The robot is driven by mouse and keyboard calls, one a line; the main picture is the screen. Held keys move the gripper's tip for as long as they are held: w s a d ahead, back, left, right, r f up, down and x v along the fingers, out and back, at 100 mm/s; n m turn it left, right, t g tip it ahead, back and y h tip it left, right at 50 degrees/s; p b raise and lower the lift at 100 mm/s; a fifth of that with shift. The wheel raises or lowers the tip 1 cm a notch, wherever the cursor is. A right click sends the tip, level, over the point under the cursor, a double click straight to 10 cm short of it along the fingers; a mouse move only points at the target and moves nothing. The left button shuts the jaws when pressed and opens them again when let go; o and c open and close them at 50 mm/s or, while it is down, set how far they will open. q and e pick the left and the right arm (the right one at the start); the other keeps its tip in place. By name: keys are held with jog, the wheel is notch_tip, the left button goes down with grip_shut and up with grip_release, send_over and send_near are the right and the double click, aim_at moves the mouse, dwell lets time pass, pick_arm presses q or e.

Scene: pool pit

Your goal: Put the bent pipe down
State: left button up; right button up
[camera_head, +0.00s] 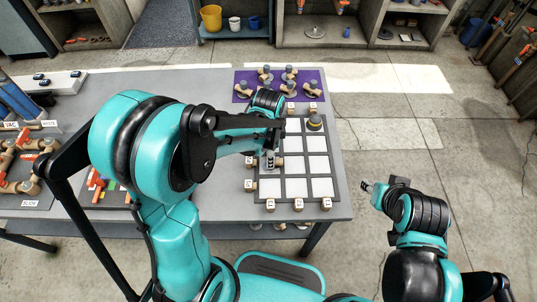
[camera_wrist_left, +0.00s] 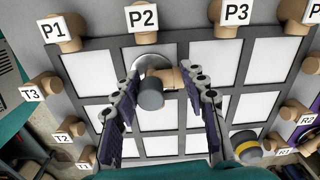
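The bent pipe has a grey end and a tan elbow. It stands on a round metal base between my left gripper's fingers in the left wrist view (camera_wrist_left: 151,95), over the grid board's cell near label P2. It also shows in the head view (camera_head: 270,162), at the board's left side. My left gripper (camera_wrist_left: 163,80) has its fingers spread on both sides of the pipe, with the tips close to it; contact is hard to make out. The grid board (camera_head: 283,178) has white cells in a dark frame. My right gripper (camera_head: 367,187) is off the table's right side; its fingers are small here.
A grey and yellow round piece (camera_head: 314,122) stands at the board's upper right. Several similar bent pipes stand on a purple mat (camera_head: 242,89) behind the board. Tan label stubs line the board. Trays of coloured parts lie left. The floor right of the table is clear.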

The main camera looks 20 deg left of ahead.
pick_arm(q)
jog(key=o, duration=0.3)
jog(key=shift+o, duration=0.2)
jog(key=shift+r, duration=0.1)
notch_tip(320, 180, up, 11)
jog(key=p, duration=0.4)
jog(key=shift+s, duration=0.1)
jog(key=s+a+r+n+t, duration=0.4)
jog(key=s+r+n+t, duration=0.2)
jog(key=s+n, duration=0.4)
jog(key=n+t, duration=0.1)
jog(key=n, duration=0.2)
jog(key=shift+a+r, duration=0.35)
jog(key=shift+r, duration=0.05)
